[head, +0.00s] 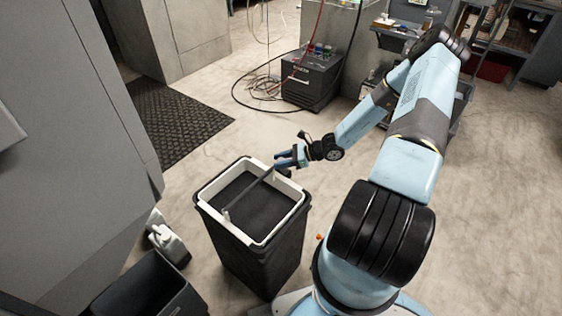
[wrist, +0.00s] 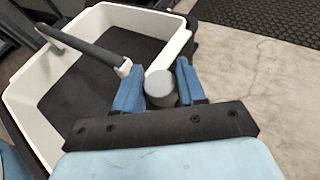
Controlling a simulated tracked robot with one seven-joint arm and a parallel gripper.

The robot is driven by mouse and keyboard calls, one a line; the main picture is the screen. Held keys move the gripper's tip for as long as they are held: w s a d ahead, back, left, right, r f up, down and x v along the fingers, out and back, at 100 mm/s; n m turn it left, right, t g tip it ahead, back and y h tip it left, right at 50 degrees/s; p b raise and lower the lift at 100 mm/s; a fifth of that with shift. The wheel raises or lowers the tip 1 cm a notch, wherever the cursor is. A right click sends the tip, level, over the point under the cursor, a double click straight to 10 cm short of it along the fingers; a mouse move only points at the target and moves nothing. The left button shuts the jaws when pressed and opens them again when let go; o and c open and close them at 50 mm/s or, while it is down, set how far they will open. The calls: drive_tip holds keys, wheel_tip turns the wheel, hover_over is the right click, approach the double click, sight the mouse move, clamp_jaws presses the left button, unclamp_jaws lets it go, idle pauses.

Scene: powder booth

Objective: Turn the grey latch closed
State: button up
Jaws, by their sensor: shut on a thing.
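A round, light grey knob (wrist: 160,88), which I take to be part of the grey latch, sits between the two blue fingers of my gripper (wrist: 158,72) in the wrist view. The fingers are shut on it from both sides. In the head view my gripper (head: 283,160) is at the far right corner of the white rim (head: 214,192) of a black bin (head: 268,253). A dark bar (head: 246,194) with pale ends crosses the bin's opening and also shows in the wrist view (wrist: 85,48). The knob's lower part and any joint to the bar are hidden.
A second dark bin (head: 150,285) and a small white device (head: 168,243) stand to the left. A large grey cabinet (head: 65,130) fills the left side. A dark machine (head: 312,78) with cables is behind.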

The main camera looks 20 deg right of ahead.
drive_tip(key=shift+m+t+h, duration=2.4)
drive_tip(key=shift+m+t, duration=0.8)
drive_tip(key=shift+m, duration=0.2)
drive_tip(key=m+t+h, duration=0.1)
drive_tip(key=m+h, duration=0.1)
drive_tip(key=m+t+h, duration=0.1)
drive_tip(key=m+h, duration=0.2)
drive_tip(key=shift+t+h, duration=0.3)
drive_tip(key=shift+m+h, duration=0.3)
drive_tip(key=shift+m, duration=0.1)
drive_tip(key=o, duration=1)
drive_tip(key=shift+c, duration=0.2)
